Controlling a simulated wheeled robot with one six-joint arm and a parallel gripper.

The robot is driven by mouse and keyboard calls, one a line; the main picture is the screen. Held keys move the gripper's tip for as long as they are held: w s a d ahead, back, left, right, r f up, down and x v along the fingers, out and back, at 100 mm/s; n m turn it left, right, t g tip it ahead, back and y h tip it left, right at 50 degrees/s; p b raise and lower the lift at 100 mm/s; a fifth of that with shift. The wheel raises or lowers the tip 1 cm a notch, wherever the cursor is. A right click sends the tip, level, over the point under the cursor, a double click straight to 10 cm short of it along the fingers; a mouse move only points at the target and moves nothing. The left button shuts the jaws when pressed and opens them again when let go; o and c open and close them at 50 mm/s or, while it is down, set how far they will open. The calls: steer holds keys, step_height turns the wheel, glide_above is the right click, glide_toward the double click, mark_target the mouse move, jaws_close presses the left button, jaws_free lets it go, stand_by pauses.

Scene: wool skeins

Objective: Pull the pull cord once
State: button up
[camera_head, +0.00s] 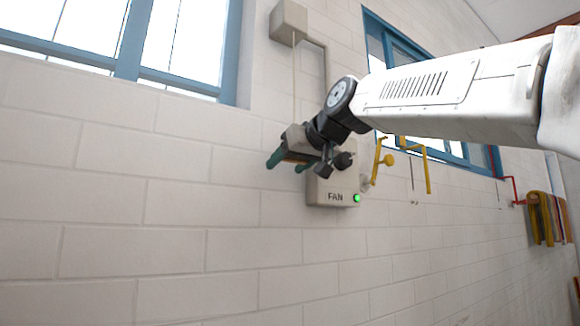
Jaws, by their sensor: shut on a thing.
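The pull cord (294,85) is a thin, pale line. It hangs from a beige switch box (289,22) high on the wall and runs straight down to my gripper (286,162). My gripper has green fingertips and is shut on the cord's lower end. The end of the cord is hidden by the gripper. Just right of and below the gripper is a beige box marked FAN (335,190), with a lit green lamp (357,198). My arm reaches in from the right and covers part of this box.
A pale block wall (130,220) fills most of the view. Blue-framed windows (130,40) are at upper left and behind my arm. Yellow brackets (427,170) stick out right of the box. Coloured skeins (548,215) hang at far right. The lower left is clear.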

steer(key=o, duration=1)
steer(key=v, duration=0.7)
steer(key=shift+s+d+r, duration=0.1)
steer(key=shift+s+d, duration=0.15)
steer(key=shift+s, duration=0.05)
